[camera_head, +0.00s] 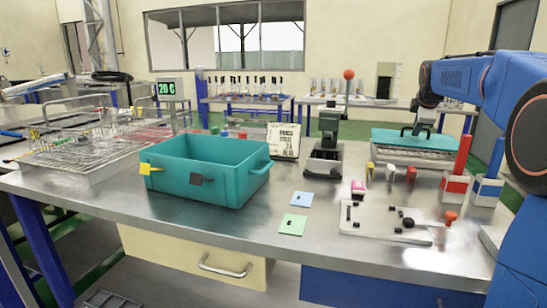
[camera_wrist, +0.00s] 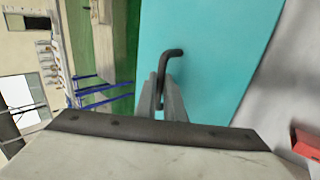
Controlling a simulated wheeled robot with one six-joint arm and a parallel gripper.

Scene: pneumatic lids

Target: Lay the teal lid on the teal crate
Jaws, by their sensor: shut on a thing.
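The teal crate (camera_head: 207,178) stands open and empty-looking on the metal bench, left of the middle in the head view. A yellow clip and a dark clip sit on its walls. The teal lid (camera_head: 400,140) is at the right, flat, over a pale tray-like stand (camera_head: 400,157). I cannot tell whether it touches the stand. My gripper (camera_head: 419,128) is above the lid, shut on its dark handle. In the wrist view the lid (camera_wrist: 215,50) fills the middle, and the fingertips of my gripper (camera_wrist: 167,88) close around the bent handle.
Between crate and lid stand a dark device (camera_head: 325,158) and small coloured blocks. A blue card (camera_head: 302,198) and green card (camera_head: 292,225) lie in front. A white board (camera_head: 385,221) lies front right. A wire rack (camera_head: 75,158) stands left of the crate.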

